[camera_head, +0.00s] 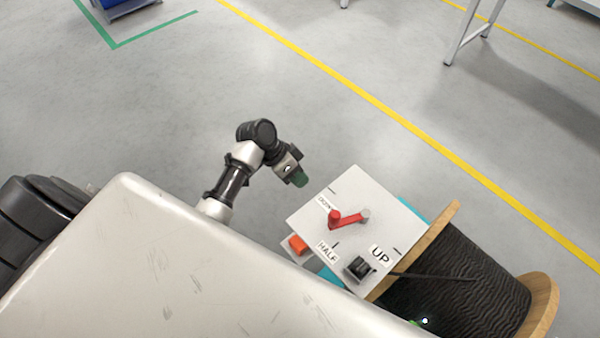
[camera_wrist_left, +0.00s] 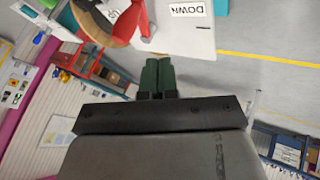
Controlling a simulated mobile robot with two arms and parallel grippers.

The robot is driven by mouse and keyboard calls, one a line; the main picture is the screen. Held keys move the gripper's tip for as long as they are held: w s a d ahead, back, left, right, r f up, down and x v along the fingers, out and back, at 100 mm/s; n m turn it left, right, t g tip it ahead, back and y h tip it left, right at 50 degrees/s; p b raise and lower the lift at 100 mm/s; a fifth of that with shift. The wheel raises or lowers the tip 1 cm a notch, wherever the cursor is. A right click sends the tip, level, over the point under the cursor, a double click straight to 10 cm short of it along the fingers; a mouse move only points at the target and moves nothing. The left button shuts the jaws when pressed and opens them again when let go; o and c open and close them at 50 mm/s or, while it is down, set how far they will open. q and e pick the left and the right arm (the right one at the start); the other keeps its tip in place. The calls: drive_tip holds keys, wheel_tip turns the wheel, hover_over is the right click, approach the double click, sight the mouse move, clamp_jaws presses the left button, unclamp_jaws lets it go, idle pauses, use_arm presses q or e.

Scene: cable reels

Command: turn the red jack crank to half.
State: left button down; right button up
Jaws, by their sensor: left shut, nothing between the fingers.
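The red jack crank (camera_head: 350,219) sits on a white panel (camera_head: 387,207) in the head view. Its arm runs left from a grey hub to an upright red knob, pointing between the DOWN label (camera_head: 325,203) and the HALF label (camera_head: 327,252). The UP label (camera_head: 380,255) is at the panel's lower right. My left gripper (camera_head: 298,178) is shut and empty, with green fingers, beside the panel's upper left edge and apart from the crank. In the left wrist view its fingers (camera_wrist_left: 157,76) are together, with the red crank (camera_wrist_left: 143,20) partly visible beyond them. My right gripper is out of view.
A black block (camera_head: 360,268) stands on the panel near UP. An orange part (camera_head: 297,245) is at its left side. A wooden reel of black cable (camera_head: 465,285) stands to the right. Open grey floor lies behind, crossed by a yellow line (camera_head: 400,120).

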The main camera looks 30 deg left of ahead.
use_arm(q)
drive_tip(key=d+f+p, duration=0.1)
drive_tip(key=d+f, duration=0.5)
drive_tip(key=d, duration=0.1)
drive_tip(key=shift+s+d, duration=0.4)
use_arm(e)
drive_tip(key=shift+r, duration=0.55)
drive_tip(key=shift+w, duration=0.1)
